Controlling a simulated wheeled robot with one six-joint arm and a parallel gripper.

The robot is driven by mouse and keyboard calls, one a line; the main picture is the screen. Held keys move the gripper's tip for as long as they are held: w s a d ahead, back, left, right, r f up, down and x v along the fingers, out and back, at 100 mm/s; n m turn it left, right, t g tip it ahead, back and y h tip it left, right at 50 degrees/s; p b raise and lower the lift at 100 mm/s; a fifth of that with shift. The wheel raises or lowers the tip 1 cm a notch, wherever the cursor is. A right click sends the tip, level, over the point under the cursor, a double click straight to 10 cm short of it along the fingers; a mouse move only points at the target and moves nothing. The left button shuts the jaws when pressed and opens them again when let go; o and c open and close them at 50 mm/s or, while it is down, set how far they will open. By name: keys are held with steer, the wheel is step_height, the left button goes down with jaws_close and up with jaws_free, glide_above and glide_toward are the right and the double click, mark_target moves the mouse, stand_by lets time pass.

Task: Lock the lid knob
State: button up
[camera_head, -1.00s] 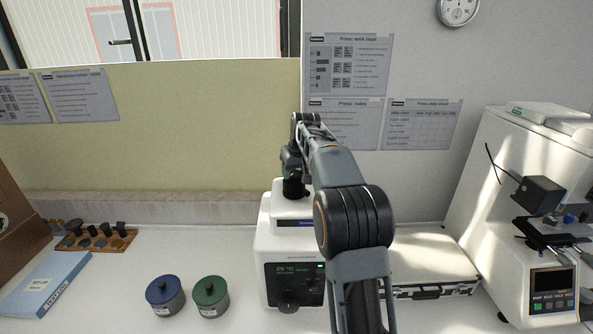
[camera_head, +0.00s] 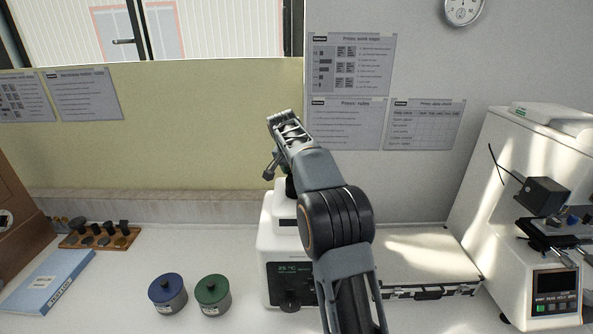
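The white press (camera_head: 272,244) stands on the bench in the middle, with a dark display panel on its front. The black lid knob (camera_head: 290,187) on its top is mostly hidden behind my arm. My gripper (camera_head: 271,170) is at the top of the press, close to the knob and at its upper left. Only part of the gripper shows past my wrist, so I cannot tell whether its fingers touch the knob or how wide they are.
A blue-lidded pot (camera_head: 167,292) and a green-lidded pot (camera_head: 212,294) stand left of the press. A wooden rack (camera_head: 100,238) and a blue book (camera_head: 45,284) lie farther left. A flat case (camera_head: 425,262) and a white tester (camera_head: 515,215) are at right.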

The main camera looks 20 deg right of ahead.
steer(key=shift+m, duration=0.7)
steer(key=shift+m+g, duration=0.3)
steer(key=o, duration=0.9)
steer(key=shift+a+r, duration=0.1)
steer(key=shift+v, duration=6.7)
steer(key=shift+a, duration=0.15)
